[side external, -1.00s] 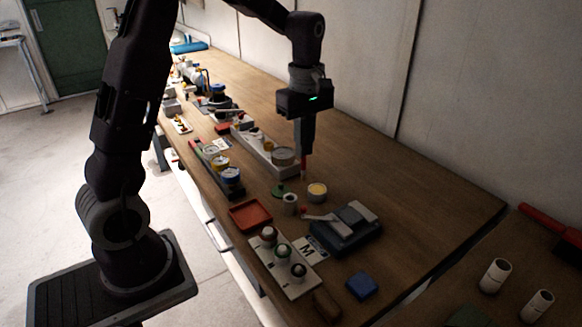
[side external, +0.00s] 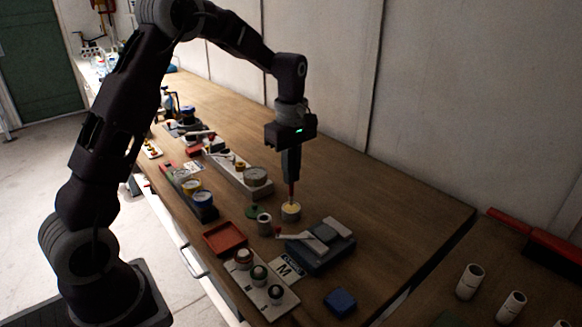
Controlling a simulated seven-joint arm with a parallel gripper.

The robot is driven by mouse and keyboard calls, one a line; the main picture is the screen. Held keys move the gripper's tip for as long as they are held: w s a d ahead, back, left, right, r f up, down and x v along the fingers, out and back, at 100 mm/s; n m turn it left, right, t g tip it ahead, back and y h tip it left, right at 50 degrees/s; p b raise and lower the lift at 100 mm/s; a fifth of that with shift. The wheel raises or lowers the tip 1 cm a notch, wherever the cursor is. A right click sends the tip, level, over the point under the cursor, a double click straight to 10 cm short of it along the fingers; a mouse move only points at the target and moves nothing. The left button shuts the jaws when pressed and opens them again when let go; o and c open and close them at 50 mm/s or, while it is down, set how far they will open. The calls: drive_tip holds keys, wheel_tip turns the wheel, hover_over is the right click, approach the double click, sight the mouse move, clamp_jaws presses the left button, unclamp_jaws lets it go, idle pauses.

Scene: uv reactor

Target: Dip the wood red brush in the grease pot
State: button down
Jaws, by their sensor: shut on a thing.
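My gripper (side external: 291,172) points straight down over the workbench and is shut on the wood red brush (side external: 291,190), a thin reddish stick held upright. The grease pot (side external: 291,212) is a small round pot with a pale yellow top, directly below the gripper. The brush's lower end meets the yellow top in the picture. How deep the tip sits in the grease is too small to tell.
A green knob (side external: 252,211) and a small grey cup (side external: 264,226) stand just left of the pot. A dark blue device with a lever (side external: 320,246) is close in front. A red tray (side external: 225,238) lies at the front left. The bench to the right is clear (side external: 385,215).

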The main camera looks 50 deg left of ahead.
drive_tip(key=shift+f, duration=0.45)
idle(1.6)
drive_tip(key=shift+r, duration=3.55)
drive_tip(key=s+d+f+m, duration=0.1)
drive_tip(key=s+d+m, duration=0.2)
drive_tip(key=d+m, duration=0.3)
drive_tip(key=s+d+f+m, duration=0.2)
drive_tip(key=d+m, duration=0.5)
drive_tip(key=m, duration=0.5)
drive_tip(key=shift+s+f, duration=0.2)
drive_tip(key=shift+s, duration=0.45)
